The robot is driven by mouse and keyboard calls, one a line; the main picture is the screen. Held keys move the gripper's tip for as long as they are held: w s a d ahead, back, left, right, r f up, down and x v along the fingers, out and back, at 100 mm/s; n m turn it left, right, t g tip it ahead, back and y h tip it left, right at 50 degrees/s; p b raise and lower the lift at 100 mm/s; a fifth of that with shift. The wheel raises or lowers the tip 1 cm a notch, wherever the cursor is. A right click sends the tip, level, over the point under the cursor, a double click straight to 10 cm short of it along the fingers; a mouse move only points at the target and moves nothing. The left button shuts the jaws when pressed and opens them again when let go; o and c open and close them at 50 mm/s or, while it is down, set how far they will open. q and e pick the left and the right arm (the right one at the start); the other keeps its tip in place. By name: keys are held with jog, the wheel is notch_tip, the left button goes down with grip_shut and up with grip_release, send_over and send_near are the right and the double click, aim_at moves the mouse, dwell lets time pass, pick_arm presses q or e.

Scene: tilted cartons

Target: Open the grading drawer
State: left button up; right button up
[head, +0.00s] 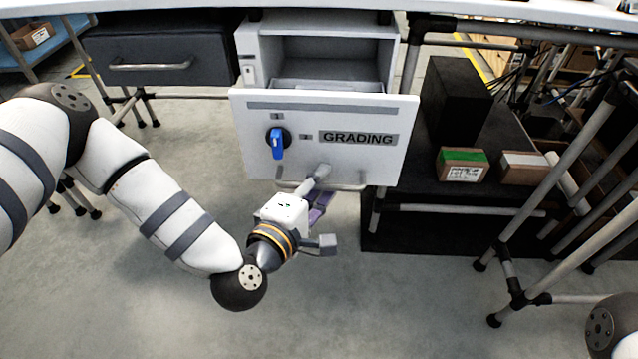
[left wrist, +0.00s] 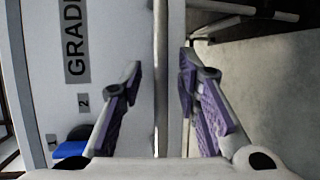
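The grading drawer (head: 300,168) has a light grey front with a "GRADING" label and a blue knob (head: 277,144) turned upright. Its front stands forward of the cabinet (head: 322,48), and a strip of the drawer's inside shows behind the top edge. A bar handle (head: 350,187) runs along the lower front. My left gripper (head: 321,203) is at this handle. In the left wrist view the handle (left wrist: 161,40) runs between the two purple-padded fingers (left wrist: 160,75), with a gap on each side. My right gripper is out of frame.
A dark drawer (head: 160,58) with its own handle is at the left. A black shelf (head: 425,215) at the right holds small cartons (head: 462,164) and a black box (head: 457,98). Metal tube frames stand at the right. The floor in front is clear.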

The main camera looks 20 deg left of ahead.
pick_arm(q)
jog(key=v, duration=1.2)
jog(key=shift+f, duration=0.1)
